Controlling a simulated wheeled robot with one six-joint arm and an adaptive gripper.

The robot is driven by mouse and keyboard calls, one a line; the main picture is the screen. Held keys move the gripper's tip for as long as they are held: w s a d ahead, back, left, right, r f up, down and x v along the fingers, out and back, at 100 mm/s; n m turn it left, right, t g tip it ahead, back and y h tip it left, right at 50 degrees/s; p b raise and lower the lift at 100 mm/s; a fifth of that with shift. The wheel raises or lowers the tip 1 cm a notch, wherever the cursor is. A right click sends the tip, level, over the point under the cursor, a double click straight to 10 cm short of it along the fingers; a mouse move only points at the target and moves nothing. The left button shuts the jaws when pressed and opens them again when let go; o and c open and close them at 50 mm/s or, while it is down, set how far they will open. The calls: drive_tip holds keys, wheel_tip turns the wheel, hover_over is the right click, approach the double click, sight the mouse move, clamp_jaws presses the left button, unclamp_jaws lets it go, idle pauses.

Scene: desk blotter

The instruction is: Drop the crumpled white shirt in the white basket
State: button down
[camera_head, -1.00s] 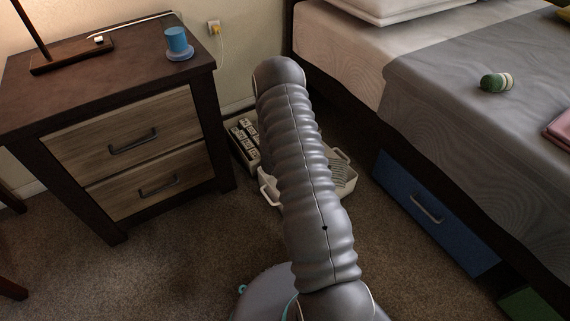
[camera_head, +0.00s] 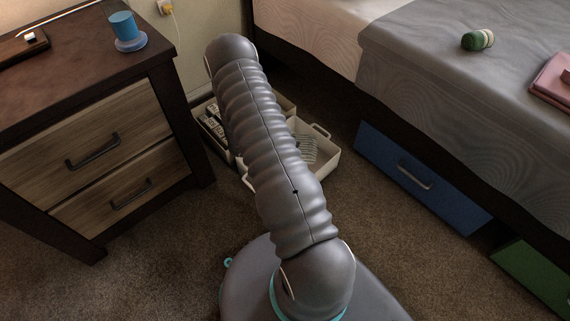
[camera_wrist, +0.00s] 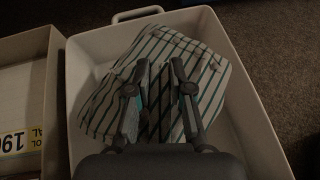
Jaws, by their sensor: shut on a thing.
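The crumpled white shirt, with dark and teal stripes, lies bunched inside the white basket (camera_wrist: 255,120) in the wrist view; a loose part of the shirt (camera_wrist: 215,75) spreads right of the fingers. My gripper (camera_wrist: 159,66) points down into the basket, its two fingers shut on the shirt's folds. In the head view a bit of the striped shirt (camera_head: 304,148) shows within the basket (camera_head: 326,158), right of my arm. My arm hides the gripper and the basket's left part there.
A box with printed labels (camera_wrist: 22,118) stands left of the basket; it also shows in the head view (camera_head: 213,128). The nightstand (camera_head: 95,150) is on the left, the bed with a blue drawer (camera_head: 415,178) on the right. Carpet (camera_head: 400,250) lies open in front.

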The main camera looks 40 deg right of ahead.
drive_tip(key=shift+f, duration=0.75)
drive_tip(key=shift+d, duration=0.1)
drive_tip(key=c, duration=1)
unclamp_jaws()
drive_tip(key=shift+o, duration=0.2)
drive_tip(key=shift+r, duration=0.1)
drive_tip(key=v, duration=1.2)
